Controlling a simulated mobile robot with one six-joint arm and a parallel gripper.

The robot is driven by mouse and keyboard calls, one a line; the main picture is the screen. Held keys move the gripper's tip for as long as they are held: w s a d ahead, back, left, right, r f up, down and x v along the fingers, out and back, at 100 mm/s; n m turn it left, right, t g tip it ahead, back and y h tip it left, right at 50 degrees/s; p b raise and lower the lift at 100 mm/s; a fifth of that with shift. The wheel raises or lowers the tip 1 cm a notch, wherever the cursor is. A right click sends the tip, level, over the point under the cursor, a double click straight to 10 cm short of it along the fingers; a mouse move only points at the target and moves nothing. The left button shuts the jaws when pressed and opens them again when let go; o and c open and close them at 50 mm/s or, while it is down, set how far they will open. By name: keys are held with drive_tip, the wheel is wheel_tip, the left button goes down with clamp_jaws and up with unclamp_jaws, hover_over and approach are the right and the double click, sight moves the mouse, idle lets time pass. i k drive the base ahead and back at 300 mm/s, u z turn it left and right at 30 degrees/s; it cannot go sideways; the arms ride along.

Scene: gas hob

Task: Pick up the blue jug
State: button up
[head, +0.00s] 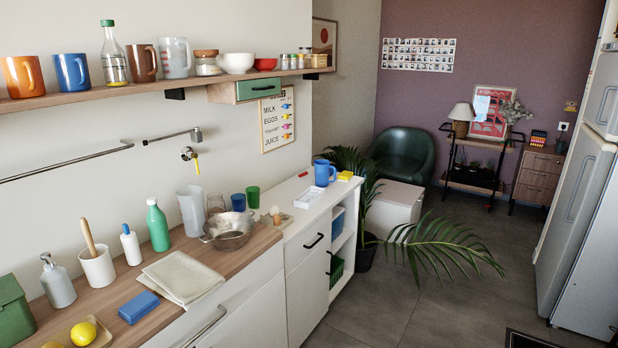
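The blue jug (321,174) stands upright on the far end of the white cabinet top, with its handle on the right. It is well away from me, and nothing covers it. A blue mug (71,72) is on the wall shelf, and a small blue cup (238,202) is on the counter. My gripper is not in view.
A white tray (309,198) and a yellow block (345,176) are near the jug. A metal colander (229,238), bottles and cups crowd the wooden counter (115,282). A palm (420,238) spreads over the floor right of the cabinet. Grey floor (400,312) is open in front.

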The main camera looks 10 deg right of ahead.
sight(322, 167)
drive_tip(key=z, duration=0.1)
drive_tip(key=i, duration=0.95)
drive_tip(key=u, duration=0.05)
